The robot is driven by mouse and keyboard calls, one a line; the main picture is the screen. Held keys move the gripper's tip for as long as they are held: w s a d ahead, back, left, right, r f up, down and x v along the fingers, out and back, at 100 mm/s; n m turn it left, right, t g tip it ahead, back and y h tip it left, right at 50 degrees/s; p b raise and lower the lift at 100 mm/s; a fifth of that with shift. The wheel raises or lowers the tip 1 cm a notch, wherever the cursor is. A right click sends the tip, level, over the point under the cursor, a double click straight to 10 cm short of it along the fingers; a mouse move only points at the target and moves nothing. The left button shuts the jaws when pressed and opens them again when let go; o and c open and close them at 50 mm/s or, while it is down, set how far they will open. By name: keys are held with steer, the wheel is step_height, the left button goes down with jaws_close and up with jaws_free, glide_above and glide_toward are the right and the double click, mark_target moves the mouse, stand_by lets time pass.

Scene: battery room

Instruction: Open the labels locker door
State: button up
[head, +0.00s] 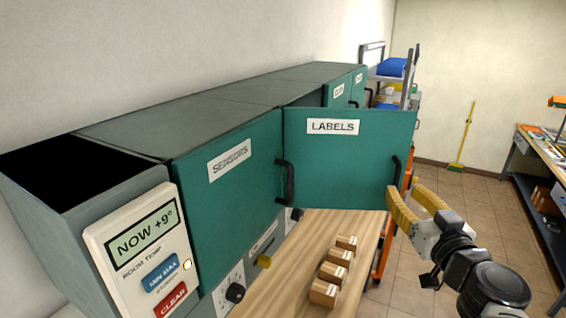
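The labels locker door (348,165) is a teal panel with a white LABELS sign (333,127). It stands swung out from the locker row, over the wooden bench. Its black handle (396,170) is at the door's right edge. My gripper (402,192), with yellow fingers, is at the lower right of the door, close to the handle. The fingers are spread apart with nothing seen between them. I cannot tell whether a finger touches the handle or the door edge. The inside of the labels locker is hidden behind the door.
The SENSORS door (228,185) to the left is shut. A wooden bench (275,285) below carries several small cardboard boxes (331,272). A temperature panel (145,250) is at the lower left. A shelf cart (392,75) stands behind. Tiled floor at right is clear up to a workbench (535,165).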

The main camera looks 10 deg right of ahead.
steer(key=s, duration=0.8)
steer(key=shift+s+a, duration=0.25)
steer(key=shift+d, duration=0.1)
